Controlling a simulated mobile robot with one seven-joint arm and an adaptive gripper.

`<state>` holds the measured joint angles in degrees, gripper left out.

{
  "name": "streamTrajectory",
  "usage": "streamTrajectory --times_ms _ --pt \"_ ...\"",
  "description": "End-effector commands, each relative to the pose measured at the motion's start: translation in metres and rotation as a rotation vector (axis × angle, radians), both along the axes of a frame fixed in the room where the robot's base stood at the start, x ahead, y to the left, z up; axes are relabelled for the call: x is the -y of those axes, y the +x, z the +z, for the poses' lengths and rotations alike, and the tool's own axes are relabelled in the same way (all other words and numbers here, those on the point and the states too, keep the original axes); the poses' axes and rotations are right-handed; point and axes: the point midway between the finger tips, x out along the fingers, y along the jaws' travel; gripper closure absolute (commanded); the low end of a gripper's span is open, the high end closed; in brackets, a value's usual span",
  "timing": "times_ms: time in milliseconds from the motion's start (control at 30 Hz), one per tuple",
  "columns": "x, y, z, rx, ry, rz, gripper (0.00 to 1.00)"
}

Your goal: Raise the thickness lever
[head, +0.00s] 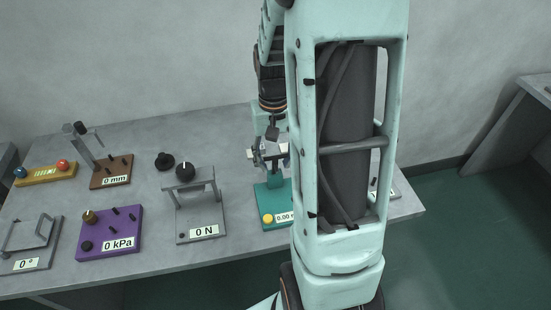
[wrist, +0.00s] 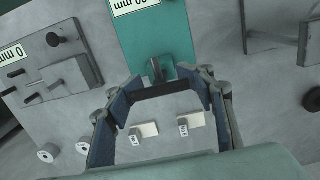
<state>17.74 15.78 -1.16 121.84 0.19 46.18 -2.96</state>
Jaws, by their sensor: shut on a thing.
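The thickness gauge has a teal base (head: 266,198) with a yellow knob (head: 268,219) and a display reading 0.00, partly cut off by my arm. Its base (wrist: 155,30) and mm label are also at the top of the wrist view. My gripper (head: 268,157) is at the gauge's upper part. In the wrist view my gripper (wrist: 167,90) has its two blue-padded fingers at the ends of a dark bar, the thickness lever (wrist: 166,89), and is shut on it. Much of the gauge is hidden behind my arm in the head view.
A grey 0 N device (head: 202,228) stands to the left on the table (head: 130,275). Further left are a purple 0 kPa box (head: 125,221), a brown 0 mm stand (head: 110,183) and a yellow bar (head: 42,177). Two small pale blocks (wrist: 145,130) (wrist: 190,121) show between my fingers.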

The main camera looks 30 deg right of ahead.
Motion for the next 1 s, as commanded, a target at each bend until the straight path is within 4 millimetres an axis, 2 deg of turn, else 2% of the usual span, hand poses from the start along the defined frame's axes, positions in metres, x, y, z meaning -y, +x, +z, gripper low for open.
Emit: streamTrajectory --times_ms 200,600,633,833,1000 --pt "0.0014 0.0055 0.0034 -0.066 0.019 0.001 0.99" --pt "0.0021 0.0075 0.0031 -0.076 0.022 0.0 1.0" --pt "0.0021 0.0076 0.0032 -0.075 0.022 0.0 0.53" --pt "0.0019 0.0068 0.0023 -0.077 0.022 0.0 0.31" --pt "0.0018 0.0062 0.0016 -0.079 0.023 0.0 0.31"
